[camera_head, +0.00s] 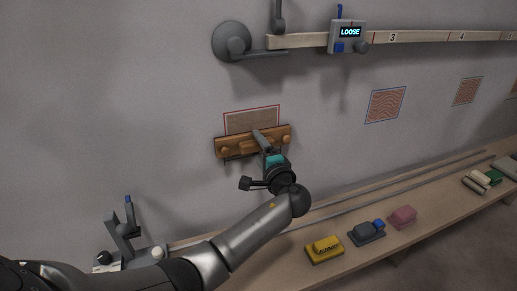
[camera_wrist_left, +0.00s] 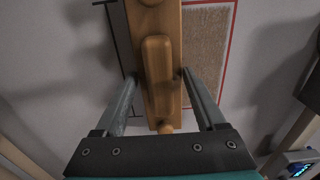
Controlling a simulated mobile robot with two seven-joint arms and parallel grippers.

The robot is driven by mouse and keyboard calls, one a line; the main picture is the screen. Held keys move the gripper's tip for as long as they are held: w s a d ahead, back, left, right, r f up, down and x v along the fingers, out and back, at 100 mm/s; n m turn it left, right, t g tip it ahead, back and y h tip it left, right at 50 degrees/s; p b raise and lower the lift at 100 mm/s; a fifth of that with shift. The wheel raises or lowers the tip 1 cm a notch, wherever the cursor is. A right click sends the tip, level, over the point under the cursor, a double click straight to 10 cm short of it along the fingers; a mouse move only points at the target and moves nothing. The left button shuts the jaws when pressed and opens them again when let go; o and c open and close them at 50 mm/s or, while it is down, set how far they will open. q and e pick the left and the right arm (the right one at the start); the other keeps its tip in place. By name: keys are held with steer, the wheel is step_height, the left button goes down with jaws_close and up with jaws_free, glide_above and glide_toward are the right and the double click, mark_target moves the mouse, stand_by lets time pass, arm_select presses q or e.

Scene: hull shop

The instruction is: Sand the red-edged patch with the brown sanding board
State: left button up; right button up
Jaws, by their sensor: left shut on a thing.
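The red-edged patch (camera_head: 251,120) is a brown rectangle on the grey wall. It also shows in the left wrist view (camera_wrist_left: 205,45), with a speckled brown surface inside a red line. The brown sanding board (camera_head: 232,143) lies across the patch's lower part and hides it there. In the left wrist view the board (camera_wrist_left: 157,70) runs up the picture beside the patch. My left gripper (camera_head: 262,142) is shut on the board's middle handle, with a finger on each side (camera_wrist_left: 160,88). I cannot tell whether the board touches the wall. My right gripper is not in view.
A wooden rail with a "LOOSE" display box (camera_head: 347,37) runs above. A bench below holds a yellow block (camera_head: 324,249), a blue-grey block (camera_head: 366,233) and a pink block (camera_head: 403,217). A grey device (camera_head: 128,238) stands at lower left.

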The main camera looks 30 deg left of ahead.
arm_select(q)
steer(key=shift+a+r+p, duration=0.15)
steer(key=shift+r+p, duration=4.3)
steer(key=shift+r, duration=0.8)
step_height(320, 180, down, 14)
steer(key=b, duration=1.1)
steer(key=shift+r+b, duration=0.15)
steer(key=shift+b, duration=0.2)
steer(key=o, duration=0.8)
steer(key=shift+r, duration=0.1)
steer(key=c, duration=0.8)
steer(key=shift+d, duration=0.2)
steer(key=shift+s+d+p, duration=0.35)
steer(key=shift+s+d, duration=0.05)
steer(key=p+v, duration=0.2)
steer(key=v, duration=0.3)
